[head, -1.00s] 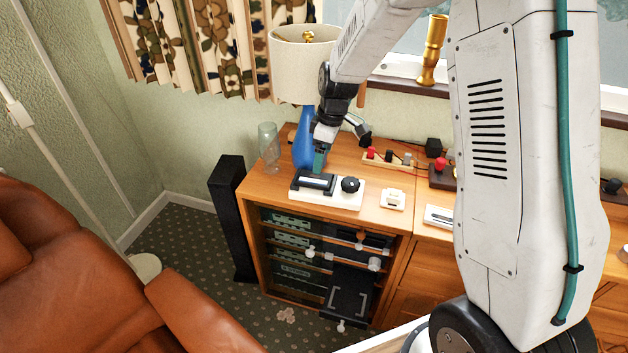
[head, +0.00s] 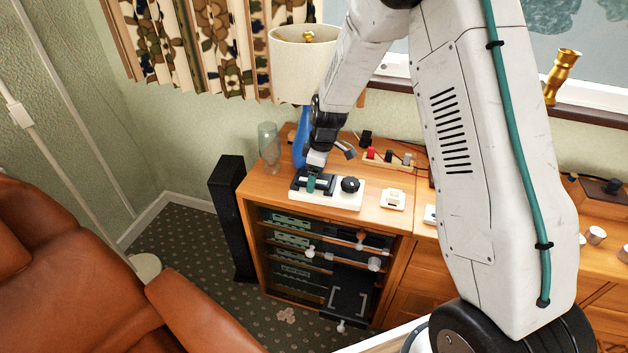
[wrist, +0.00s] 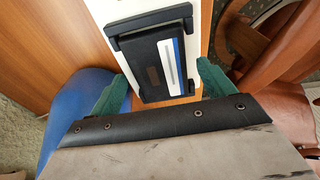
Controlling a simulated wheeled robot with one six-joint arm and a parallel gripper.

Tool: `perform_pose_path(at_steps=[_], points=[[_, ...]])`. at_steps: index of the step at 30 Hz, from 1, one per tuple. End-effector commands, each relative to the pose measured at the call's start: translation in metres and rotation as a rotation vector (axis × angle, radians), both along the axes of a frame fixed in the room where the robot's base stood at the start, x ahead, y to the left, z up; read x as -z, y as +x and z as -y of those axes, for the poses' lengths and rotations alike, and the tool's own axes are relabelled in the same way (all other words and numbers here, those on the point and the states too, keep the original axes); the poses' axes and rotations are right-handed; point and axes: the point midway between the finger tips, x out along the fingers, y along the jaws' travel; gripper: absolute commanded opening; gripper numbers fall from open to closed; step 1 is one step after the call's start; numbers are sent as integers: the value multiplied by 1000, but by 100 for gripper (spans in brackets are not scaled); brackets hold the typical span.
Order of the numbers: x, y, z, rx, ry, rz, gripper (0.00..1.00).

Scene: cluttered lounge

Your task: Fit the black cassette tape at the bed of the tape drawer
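The black cassette tape (wrist: 150,70) with a white and blue stripe lies in a black holder (wrist: 150,18) on a white board (head: 335,194) on the cabinet top. In the head view the tape is mostly hidden by my gripper (head: 313,182). My gripper, with green fingers, is low over the tape. In the wrist view its fingers (wrist: 162,90) stand apart, one on each side of the tape, and I see no clear contact. A black pulled-out drawer with pale corner marks on its bed (head: 349,296), seemingly the tape drawer, is low at the cabinet front.
A black knob (head: 350,185) sits on the board right of the holder. A glass vase (head: 269,146) and a blue lamp (head: 301,150) stand close behind and left. White-knobbed rods (head: 345,257) jut out above the drawer. A brown leather armchair (head: 100,290) fills the lower left.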

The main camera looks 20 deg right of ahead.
Motion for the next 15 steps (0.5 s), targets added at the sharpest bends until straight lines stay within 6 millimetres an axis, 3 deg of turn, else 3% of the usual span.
perform_pose_path(at_steps=[1, 4, 5, 15], points=[[0, 0, 0, 0, 0, 0, 67], [0, 0, 0, 1, 0, 0, 39], [0, 0, 0, 1, 0, 0, 35], [-2, 0, 0, 1, 0, 0, 31]])
